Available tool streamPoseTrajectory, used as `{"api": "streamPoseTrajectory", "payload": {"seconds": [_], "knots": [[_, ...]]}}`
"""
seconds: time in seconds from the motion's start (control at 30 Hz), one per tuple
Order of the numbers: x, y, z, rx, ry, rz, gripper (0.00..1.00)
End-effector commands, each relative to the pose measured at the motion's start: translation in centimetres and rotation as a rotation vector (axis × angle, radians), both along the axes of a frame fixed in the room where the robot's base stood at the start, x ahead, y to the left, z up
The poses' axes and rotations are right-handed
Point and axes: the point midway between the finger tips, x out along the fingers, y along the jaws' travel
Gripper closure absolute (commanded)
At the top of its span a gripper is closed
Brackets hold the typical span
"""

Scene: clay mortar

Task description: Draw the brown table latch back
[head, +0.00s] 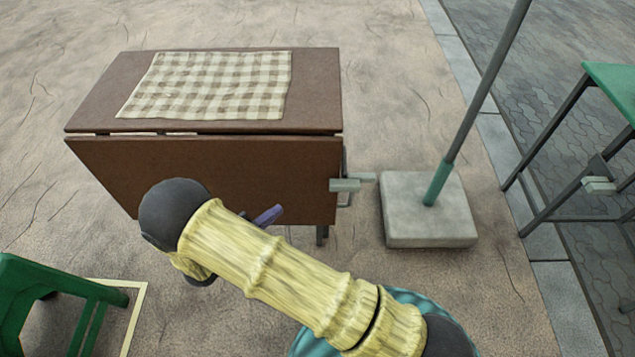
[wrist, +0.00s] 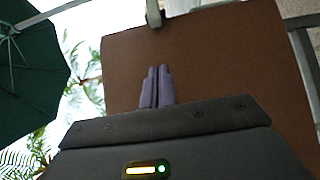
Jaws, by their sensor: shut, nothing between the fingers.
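The brown table (head: 240,180) has its front leaf hanging down. A pale grey latch (head: 345,185) sticks out at the right edge of that leaf. My gripper (head: 270,214) shows as purple fingers in front of the leaf's lower part, left of the latch and apart from it. My arm hides part of the gripper. In the wrist view the fingers (wrist: 157,72) are shut together and empty, in front of a brown panel (wrist: 230,60).
A checkered cloth (head: 212,84) lies on the tabletop. A concrete base (head: 428,225) with a pole stands close right of the latch. A green table (head: 612,92) is at far right, a green seat (head: 45,285) at lower left. The wrist view shows a dark green parasol (wrist: 35,75).

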Motion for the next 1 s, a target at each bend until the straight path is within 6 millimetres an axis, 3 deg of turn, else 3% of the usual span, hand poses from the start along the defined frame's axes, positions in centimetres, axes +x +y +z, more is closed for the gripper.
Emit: {"api": "streamPoseTrajectory", "payload": {"seconds": [0.47,1.0], "knots": [[0.3,-0.3,-0.1,0.0,-0.001,0.006,1.0],[6.3,-6.7,-0.3,0.001,-0.002,-0.001,1.0]]}}
